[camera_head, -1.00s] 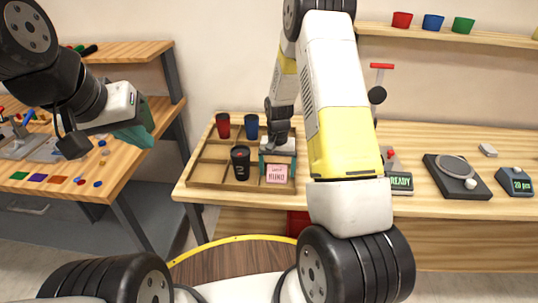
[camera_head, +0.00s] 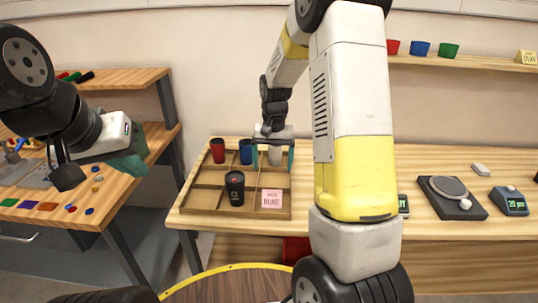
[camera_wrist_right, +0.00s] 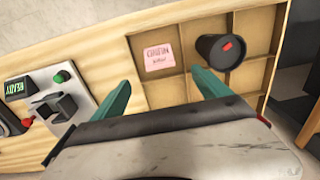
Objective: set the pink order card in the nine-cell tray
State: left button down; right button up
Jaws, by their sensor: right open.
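The pink order card (camera_head: 271,198) rests in the front right cell of the wooden nine-cell tray (camera_head: 208,213), its lettering facing up toward me. It also shows in the right wrist view (camera_wrist_right: 158,57), lying inside one cell with nothing touching it. My right gripper (camera_head: 272,160) is open behind and above the card, its teal fingers apart and clear of it. Its fingers (camera_wrist_right: 163,92) are spread wide in the wrist view. My left gripper (camera_head: 128,165) hangs at the left, away from the tray; its opening is not clear.
A black tumbler (camera_head: 234,188) stands in the front middle cell, with a red cup (camera_head: 218,151) and a blue cup (camera_head: 245,151) behind. A whitish object (camera_head: 275,156) shows between my right fingers.

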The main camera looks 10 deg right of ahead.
jog(key=s+a+r+n+t+y, duration=0.1)
jog(key=s+r+n+t, duration=0.15)
jog(key=s+r, duration=1.15)
jog(key=s+a+r+n+t+y, duration=0.1)
jog(key=s+r+t, duration=0.2)
jog(key=s+r, duration=0.3)
jog(key=shift+s+a, duration=0.15)
jog(key=shift+s, duration=2)
jog(key=shift+r, duration=0.1)
